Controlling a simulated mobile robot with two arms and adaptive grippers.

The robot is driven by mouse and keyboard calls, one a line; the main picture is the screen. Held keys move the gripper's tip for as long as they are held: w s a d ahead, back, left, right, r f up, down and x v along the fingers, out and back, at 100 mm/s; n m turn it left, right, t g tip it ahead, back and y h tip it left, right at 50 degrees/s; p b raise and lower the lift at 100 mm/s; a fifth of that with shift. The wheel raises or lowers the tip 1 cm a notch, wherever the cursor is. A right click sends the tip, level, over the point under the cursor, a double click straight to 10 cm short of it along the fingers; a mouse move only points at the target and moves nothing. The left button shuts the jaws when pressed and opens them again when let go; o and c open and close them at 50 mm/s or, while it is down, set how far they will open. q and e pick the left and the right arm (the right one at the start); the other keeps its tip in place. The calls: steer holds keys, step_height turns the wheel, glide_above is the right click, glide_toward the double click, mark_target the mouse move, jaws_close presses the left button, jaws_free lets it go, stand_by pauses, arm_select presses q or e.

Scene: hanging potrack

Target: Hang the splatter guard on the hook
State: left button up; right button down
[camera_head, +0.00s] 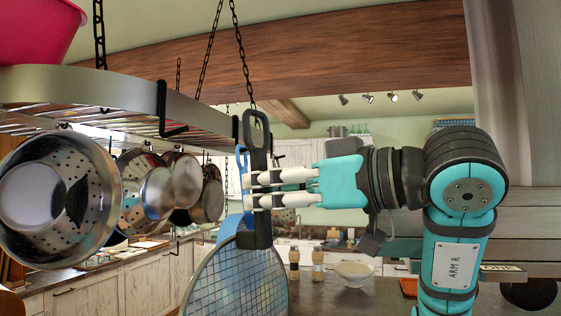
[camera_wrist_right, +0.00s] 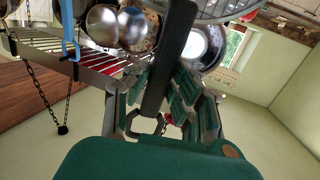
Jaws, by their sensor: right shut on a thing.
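The splatter guard (camera_head: 238,283) hangs upright below my right gripper (camera_head: 258,189), its round mesh disc at the bottom and its black handle going up. My right gripper is shut on the handle. The handle's loop end (camera_head: 256,128) stands above the fingers, beside the right end of the rack. A black hook (camera_head: 168,128) sits empty on the rack's near rim. Another dark hook (camera_head: 236,128) shows just left of the loop; I cannot tell whether they touch. The right wrist view shows the handle (camera_wrist_right: 170,60) between the fingers. My left gripper is out of view.
The hanging pot rack (camera_head: 80,86) spans the upper left on chains. A steel colander (camera_head: 50,200) and several pans hang from it. A blue utensil (camera_head: 243,165) hangs close behind the handle. A counter with a bowl (camera_head: 354,272) and two shakers stands below.

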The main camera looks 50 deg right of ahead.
steer(key=shift+s+d+r, duration=0.15)
steer(key=shift+s+r, duration=0.5)
steer(key=shift+f+y, duration=0.1)
steer(key=shift+y, duration=0.2)
steer(key=x, duration=0.3)
steer(key=a+p+x, duration=0.1)
steer(key=x, duration=0.2)
steer(key=shift+w+a+f, duration=0.1)
steer(key=shift+w+a, duration=0.15)
steer(key=shift+w+a+p, duration=0.2)
steer(key=shift+w+p, duration=0.1)
steer(key=shift+w, duration=0.2)
steer(key=shift+w+a+p, duration=0.2)
steer(key=shift+w+p, duration=0.05)
steer(key=shift+w, duration=0.2)
steer(key=shift+w+a, duration=0.1)
